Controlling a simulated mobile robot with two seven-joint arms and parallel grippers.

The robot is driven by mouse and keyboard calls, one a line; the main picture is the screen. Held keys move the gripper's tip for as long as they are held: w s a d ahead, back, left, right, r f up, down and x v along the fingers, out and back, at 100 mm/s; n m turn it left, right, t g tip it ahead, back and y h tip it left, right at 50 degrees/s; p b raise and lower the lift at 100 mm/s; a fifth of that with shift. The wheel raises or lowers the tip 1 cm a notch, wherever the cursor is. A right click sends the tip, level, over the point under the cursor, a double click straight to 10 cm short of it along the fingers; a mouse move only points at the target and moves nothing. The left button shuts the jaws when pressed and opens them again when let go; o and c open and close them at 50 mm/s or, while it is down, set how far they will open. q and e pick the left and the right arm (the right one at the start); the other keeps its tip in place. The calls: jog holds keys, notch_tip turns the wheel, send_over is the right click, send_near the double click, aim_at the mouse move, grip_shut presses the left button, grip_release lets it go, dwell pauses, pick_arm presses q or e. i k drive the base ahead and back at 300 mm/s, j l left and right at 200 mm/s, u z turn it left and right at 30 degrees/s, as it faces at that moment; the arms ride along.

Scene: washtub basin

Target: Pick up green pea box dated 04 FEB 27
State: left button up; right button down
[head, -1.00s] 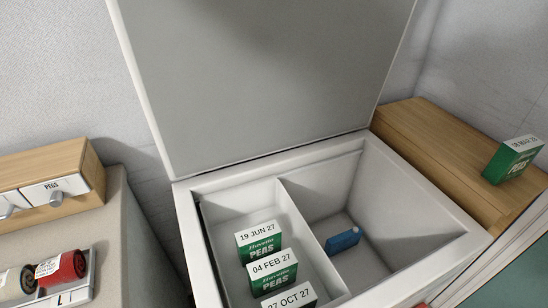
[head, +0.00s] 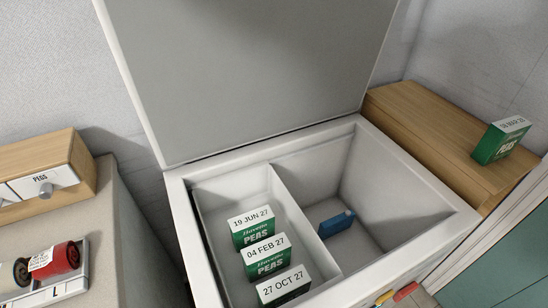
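The green pea box dated 04 FEB 27 (head: 267,261) stands in the left compartment of the open white chest (head: 182,212). It has a white top with the date and a green front marked PEAS. It is the middle one of a row. The box dated 19 JUN 27 (head: 251,232) is behind it, and the box dated 27 OCT 27 (head: 284,290) is in front and hides part of its lower front. Neither of my grippers is in view.
The raised lid (head: 250,70) stands behind the chest. A blue block (head: 337,224) lies in the right compartment beyond the divider (head: 300,222). Another green pea box (head: 497,144) stands on the wooden surface (head: 425,130) at right. Left are a PEGS drawer (head: 45,182) and a red roll (head: 62,259).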

aim_at(263, 259)
jog(key=i+j+z, duration=0.5)
jog(key=z, duration=0.25)
